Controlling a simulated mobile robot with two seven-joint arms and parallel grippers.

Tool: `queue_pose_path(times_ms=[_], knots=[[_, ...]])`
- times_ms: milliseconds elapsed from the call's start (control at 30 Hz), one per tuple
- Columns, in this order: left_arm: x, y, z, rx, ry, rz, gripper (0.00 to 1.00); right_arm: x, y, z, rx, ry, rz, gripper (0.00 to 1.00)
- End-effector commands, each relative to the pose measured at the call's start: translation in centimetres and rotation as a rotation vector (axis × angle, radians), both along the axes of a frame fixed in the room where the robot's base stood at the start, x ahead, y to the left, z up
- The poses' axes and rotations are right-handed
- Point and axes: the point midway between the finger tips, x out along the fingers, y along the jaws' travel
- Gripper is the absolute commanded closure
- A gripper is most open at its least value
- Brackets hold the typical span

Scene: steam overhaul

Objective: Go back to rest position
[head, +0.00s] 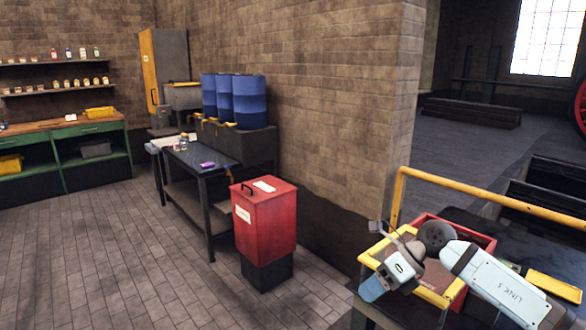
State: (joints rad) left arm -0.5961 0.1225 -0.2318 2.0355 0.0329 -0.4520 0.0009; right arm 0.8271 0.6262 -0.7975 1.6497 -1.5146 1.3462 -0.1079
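My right gripper (394,264) shows at the lower right, at the end of my white arm. It is over a yellow-rimmed tray and a red bin (478,238) on a dark bench. I see nothing clearly held in it, but its fingers are small and seen at an angle, so I cannot tell whether they are open or shut. My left gripper and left arm are out of view.
A yellow rail (490,196) runs behind my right arm. A red lidded box (264,215) stands on the floor beside a dark table (212,170). Blue drums (234,98) stand against the brick wall. The paved floor at left is clear.

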Motion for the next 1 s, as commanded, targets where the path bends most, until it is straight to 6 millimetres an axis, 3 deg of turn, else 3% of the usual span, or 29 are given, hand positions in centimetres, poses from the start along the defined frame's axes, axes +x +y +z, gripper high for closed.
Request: queue_pose_path(times_ms=[33, 100, 200, 367, 533, 667, 800, 1000], knots=[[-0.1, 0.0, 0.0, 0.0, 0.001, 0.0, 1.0, -1.8, 2.6, -1.2, 0.142, 0.061, -0.015, 0.6], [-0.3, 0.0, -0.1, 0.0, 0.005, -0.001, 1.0, -3.7, 5.4, -1.7, 0.335, 0.143, -0.063, 0.6], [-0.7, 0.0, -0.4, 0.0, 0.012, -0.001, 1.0, -5.8, 8.1, -1.9, 0.597, 0.28, -0.169, 0.6], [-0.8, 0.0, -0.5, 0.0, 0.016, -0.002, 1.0, -7.8, 9.3, -2.4, 0.974, 0.536, -0.417, 0.6], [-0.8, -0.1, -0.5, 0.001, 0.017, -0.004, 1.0, -9.0, 7.3, -5.5, 1.288, 0.849, -0.779, 0.6], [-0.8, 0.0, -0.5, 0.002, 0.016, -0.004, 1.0, -10.6, 4.5, -10.1, 1.455, 1.105, -1.113, 0.6], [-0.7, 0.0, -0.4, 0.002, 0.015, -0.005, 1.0, -14.1, 1.4, -16.4, 1.547, 1.379, -1.486, 0.6], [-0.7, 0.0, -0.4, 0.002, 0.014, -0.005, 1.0, -20.5, -1.1, -23.5, 1.541, 1.673, -1.907, 0.6]])
